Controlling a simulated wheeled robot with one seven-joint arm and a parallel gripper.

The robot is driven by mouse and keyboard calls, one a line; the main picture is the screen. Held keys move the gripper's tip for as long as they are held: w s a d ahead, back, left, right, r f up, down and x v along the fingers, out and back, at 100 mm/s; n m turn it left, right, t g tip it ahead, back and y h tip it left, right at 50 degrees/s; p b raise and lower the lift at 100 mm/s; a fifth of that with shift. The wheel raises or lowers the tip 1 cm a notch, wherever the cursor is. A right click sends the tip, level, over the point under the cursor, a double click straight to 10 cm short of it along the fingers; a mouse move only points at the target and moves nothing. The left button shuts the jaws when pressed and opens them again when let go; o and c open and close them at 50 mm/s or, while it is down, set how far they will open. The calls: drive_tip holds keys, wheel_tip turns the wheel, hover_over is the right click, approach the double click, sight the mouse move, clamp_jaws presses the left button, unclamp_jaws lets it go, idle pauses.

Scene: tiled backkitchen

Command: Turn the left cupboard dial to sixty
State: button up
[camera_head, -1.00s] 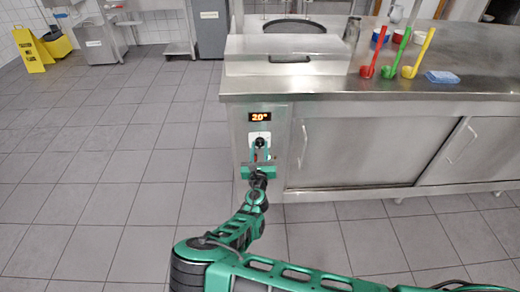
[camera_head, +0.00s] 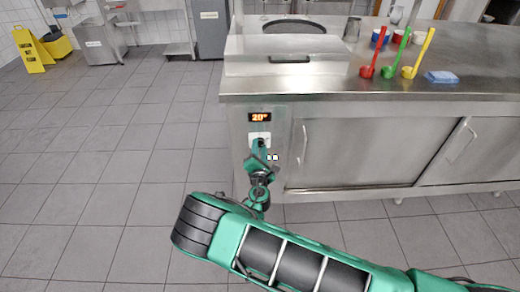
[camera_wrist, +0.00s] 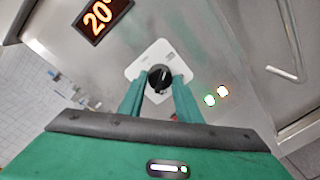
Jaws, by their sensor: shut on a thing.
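The cupboard dial is a black knob (camera_wrist: 160,78) on a white plate (camera_wrist: 151,62) on the steel cupboard front. My gripper (camera_wrist: 158,83) is shut on the knob, with one green finger on each side of it in the wrist view. The orange display (camera_head: 260,117) above the dial reads 20°. It also shows tilted in the wrist view (camera_wrist: 101,18). In the head view my gripper (camera_head: 260,153) is at the white plate and largely hides the knob.
Sliding cupboard doors (camera_head: 372,150) with handles are right of the dial. The tiled floor at left is clear up to a yellow sign (camera_head: 33,50).

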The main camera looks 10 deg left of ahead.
drive_tip(key=shift+d+f+m+y, duration=0.15)
drive_tip(key=shift+m+y, duration=0.15)
drive_tip(key=shift+m, duration=3.4)
drive_tip(key=shift+d+f+m+y, duration=0.1)
drive_tip(key=shift+m+y, duration=0.2)
drive_tip(key=shift+m, duration=3.4)
drive_tip(key=o, duration=1)
drive_tip(key=shift+o, duration=0.2)
drive_tip(key=shift+r, duration=0.1)
drive_tip(key=v, duration=1)
drive_tip(key=shift+s, duration=0.35)
